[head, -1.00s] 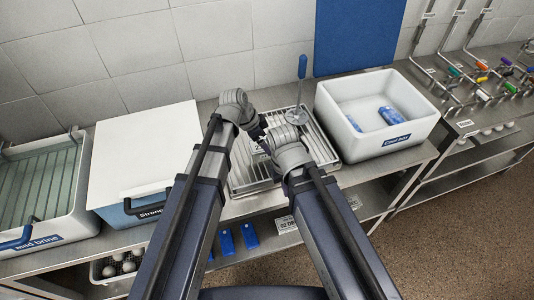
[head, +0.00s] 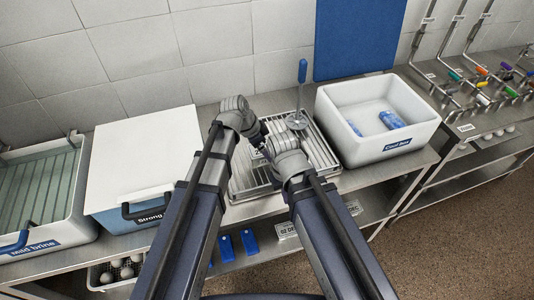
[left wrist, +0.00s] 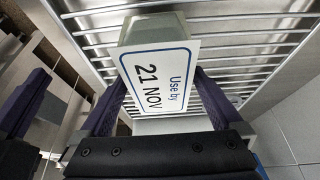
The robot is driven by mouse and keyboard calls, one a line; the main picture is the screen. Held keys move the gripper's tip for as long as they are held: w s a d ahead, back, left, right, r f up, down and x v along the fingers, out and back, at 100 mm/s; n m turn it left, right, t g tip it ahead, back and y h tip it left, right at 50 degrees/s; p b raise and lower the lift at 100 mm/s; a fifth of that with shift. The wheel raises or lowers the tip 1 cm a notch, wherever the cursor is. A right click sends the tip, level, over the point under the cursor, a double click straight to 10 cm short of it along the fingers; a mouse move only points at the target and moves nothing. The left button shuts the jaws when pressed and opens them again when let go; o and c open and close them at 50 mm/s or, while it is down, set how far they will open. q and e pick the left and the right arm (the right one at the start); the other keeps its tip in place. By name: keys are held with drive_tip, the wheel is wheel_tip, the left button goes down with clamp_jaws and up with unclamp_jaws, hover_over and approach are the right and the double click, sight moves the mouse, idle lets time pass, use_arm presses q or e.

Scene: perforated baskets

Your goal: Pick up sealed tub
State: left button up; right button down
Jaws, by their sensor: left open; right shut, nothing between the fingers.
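The sealed tub is a small pale box in the left wrist view (left wrist: 152,28), with a white label reading "Use by 21 NOV". It sits on a wire rack (left wrist: 250,40). My left gripper (left wrist: 162,76) is open, with one finger on each side of the labelled tub; whether they touch it I cannot tell. In the head view the tub is mostly hidden by my wrists, with a bit of its label showing. My right gripper (head: 266,149) is shut and empty, close beside the left one over the rack.
A white lidded box (head: 145,150) stands left of the rack, and a "Mild brine" basin (head: 45,225) farther left. A white "Cool Box" (head: 375,150) with blue packs stands right. A blue-handled tool (head: 302,72) stands upright at the rack's back.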

use_arm(q)
clamp_jaws()
idle(0.8)
